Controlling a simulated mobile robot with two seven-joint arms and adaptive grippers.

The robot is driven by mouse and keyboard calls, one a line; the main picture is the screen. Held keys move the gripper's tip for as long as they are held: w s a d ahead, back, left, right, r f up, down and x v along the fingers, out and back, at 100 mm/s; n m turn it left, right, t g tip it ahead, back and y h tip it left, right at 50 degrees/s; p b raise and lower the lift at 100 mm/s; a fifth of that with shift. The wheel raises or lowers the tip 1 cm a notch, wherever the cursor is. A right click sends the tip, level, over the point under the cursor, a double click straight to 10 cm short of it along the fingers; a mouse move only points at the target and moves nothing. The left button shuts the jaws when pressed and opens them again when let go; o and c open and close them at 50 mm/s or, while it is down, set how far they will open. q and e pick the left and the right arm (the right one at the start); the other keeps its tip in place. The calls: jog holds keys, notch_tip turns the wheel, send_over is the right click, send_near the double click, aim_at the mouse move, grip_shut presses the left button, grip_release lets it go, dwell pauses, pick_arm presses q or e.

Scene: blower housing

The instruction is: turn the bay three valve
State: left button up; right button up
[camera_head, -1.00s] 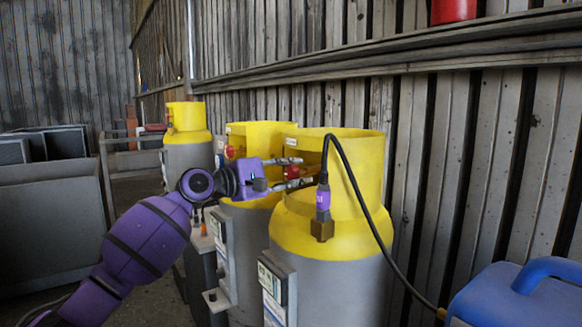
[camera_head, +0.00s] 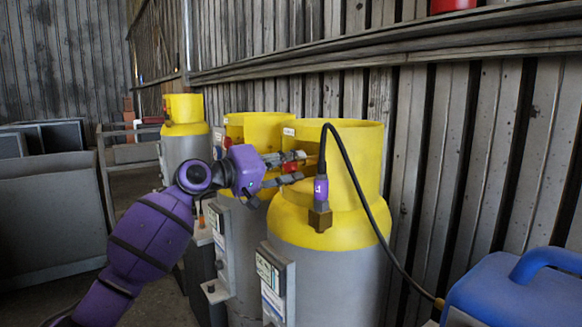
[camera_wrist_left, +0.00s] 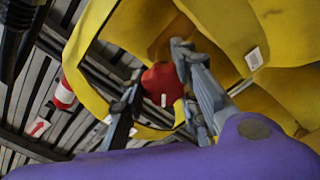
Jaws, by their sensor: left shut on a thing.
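The red valve knob (camera_head: 290,166) is at the near yellow-and-grey cylinder, by the opening of its yellow collar (camera_head: 345,155). My left gripper (camera_head: 300,166) comes in from the left, with its grey fingers around the knob. In the left wrist view the red knob (camera_wrist_left: 162,86) sits between the two fingers of my left gripper (camera_wrist_left: 158,78), which is shut on it. The yellow collar surrounds it there. Part of the knob is hidden behind the fingers, and its turn angle cannot be told. My right gripper is not in view.
A black hose (camera_head: 358,195) with a purple-and-brass connector (camera_head: 320,200) arches over the near cylinder. A blue container (camera_head: 515,290) stands at the lower right. Another cylinder (camera_head: 184,135) stands farther back. A plank wall runs behind. Grey panels (camera_head: 50,220) stand at the left.

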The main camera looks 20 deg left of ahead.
pick_arm(q)
jog(key=m+b, duration=0.1)
jog(key=m, duration=0.4)
jog(key=shift+d+r+m+b, duration=0.1)
jog(key=shift+r+m+b, duration=0.05)
jog(key=shift+m+b, duration=0.2)
jog(key=shift+s+m+b, duration=0.1)
jog(key=shift+m+b, duration=0.3)
jog(key=shift+m, duration=1.05)
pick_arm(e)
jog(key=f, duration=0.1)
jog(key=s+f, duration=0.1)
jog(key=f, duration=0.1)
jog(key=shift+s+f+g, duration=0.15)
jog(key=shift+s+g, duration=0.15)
pick_arm(q)
jog(key=shift+d+f, duration=0.1)
jog(key=shift+f, duration=0.15)
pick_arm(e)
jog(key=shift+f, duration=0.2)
